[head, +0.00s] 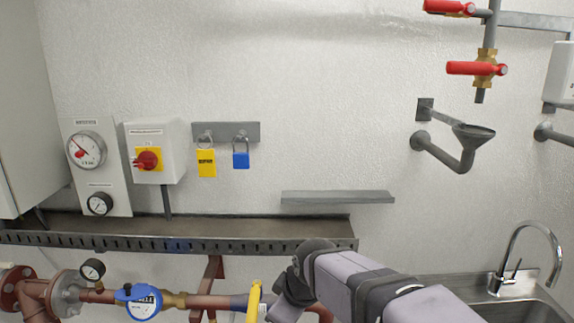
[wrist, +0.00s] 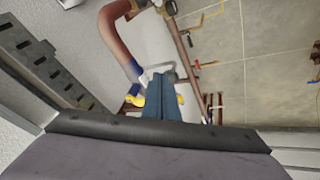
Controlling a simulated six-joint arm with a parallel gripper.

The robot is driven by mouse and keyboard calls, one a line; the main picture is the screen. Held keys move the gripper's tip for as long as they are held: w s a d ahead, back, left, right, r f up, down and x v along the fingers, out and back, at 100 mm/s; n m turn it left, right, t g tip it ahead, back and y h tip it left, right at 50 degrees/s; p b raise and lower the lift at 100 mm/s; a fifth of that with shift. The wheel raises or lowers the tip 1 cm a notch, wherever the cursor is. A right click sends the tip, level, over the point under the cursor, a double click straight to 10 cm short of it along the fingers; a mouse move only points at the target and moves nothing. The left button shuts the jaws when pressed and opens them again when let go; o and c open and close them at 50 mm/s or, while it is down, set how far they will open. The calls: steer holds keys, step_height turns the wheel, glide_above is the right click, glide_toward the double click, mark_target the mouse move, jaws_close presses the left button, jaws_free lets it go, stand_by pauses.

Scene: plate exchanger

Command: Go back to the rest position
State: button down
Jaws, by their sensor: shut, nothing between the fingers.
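My arm (head: 345,283) reaches in from the lower right of the head view. Its dark end is low in front of the pipework, just right of a yellow handle (head: 253,301); my fingertips cannot be made out there. In the wrist view my gripper (wrist: 160,84) points away from the camera, shut and with nothing held. Yellow parts (wrist: 135,99) show on both sides of it, partly hidden behind it. Whether it touches them I cannot tell.
A slotted metal tray (head: 180,244) runs along the wall above the pipe with a blue meter (head: 140,301). A sink (head: 520,305) stands right. The upper middle is clear.

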steer(key=s+d+f+m+g+h, duration=0.1)
steer(key=s+d+f+m+g, duration=0.1)
steer(key=s+d+f+m, duration=0.3)
steer(key=s+d+f+m+g+h, duration=0.1)
steer(key=s+d+f+m, duration=0.5)
steer(key=s, duration=0.8)
steer(key=d+f+g, duration=0.1)
steer(key=d+f, duration=0.2)
steer(key=d, duration=0.1)
steer(key=shift+s+d+f+m+g, duration=0.25)
steer(key=shift+s+f+m+g, duration=0.05)
steer(key=shift+f+g, duration=0.1)
step_height(320, 180, down, 22)
steer(key=b, duration=2.1)
steer(key=shift+r+b, duration=0.15)
steer(key=shift+b, duration=0.25)
